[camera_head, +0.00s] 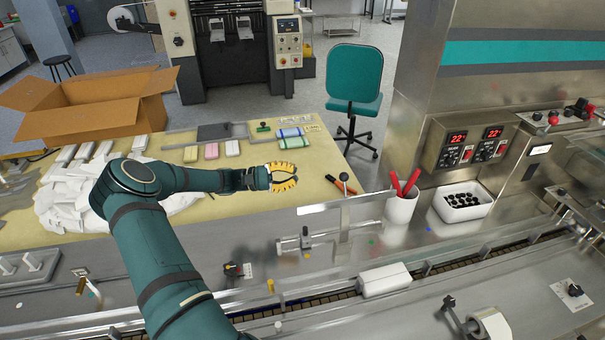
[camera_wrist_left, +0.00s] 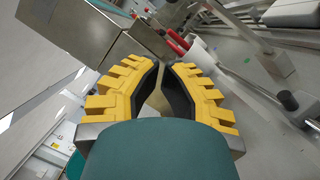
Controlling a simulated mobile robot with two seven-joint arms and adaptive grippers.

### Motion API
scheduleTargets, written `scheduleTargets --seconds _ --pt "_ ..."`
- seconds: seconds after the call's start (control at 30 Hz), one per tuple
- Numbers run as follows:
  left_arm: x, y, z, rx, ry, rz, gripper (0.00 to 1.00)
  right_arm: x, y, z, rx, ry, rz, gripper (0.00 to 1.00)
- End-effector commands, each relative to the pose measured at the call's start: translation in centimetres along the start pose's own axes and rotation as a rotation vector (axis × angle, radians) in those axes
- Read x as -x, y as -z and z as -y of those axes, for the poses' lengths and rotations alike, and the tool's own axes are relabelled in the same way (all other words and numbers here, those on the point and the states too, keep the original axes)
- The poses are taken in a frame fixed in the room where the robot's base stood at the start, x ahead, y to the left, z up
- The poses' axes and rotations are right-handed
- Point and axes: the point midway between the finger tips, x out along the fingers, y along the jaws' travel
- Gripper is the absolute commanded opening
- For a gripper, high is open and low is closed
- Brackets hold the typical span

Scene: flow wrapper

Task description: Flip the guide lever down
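I cannot tell the lever clearly in that view. My right gripper is not in view.
A white cup (camera_head: 401,208) with red pens and a white bin (camera_head: 462,202) of dark pieces stand right of the lever. A white block (camera_head: 384,280) lies on the conveyor. Black-and-orange pliers (camera_head: 335,183) and colored packs (camera_head: 293,138) lie on the table. A cardboard box (camera_head: 90,105) stands behind.

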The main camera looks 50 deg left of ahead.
Motion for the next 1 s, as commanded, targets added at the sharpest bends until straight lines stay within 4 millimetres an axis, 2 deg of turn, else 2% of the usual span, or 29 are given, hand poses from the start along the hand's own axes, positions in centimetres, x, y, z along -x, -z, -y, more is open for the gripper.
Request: scheduleTargets --seconds 0.43,0.63,1.0 --pt "-8.7 -0.1 0.0 0.002 0.000 0.004 0.00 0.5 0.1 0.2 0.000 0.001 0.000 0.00" --pt "-10.4 -2.2 0.0 0.001 0.001 0.002 0.00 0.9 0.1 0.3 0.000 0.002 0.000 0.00" --pt "-11.1 -2.9 0.1 0.001 0.001 0.000 0.00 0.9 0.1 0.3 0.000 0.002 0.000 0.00"
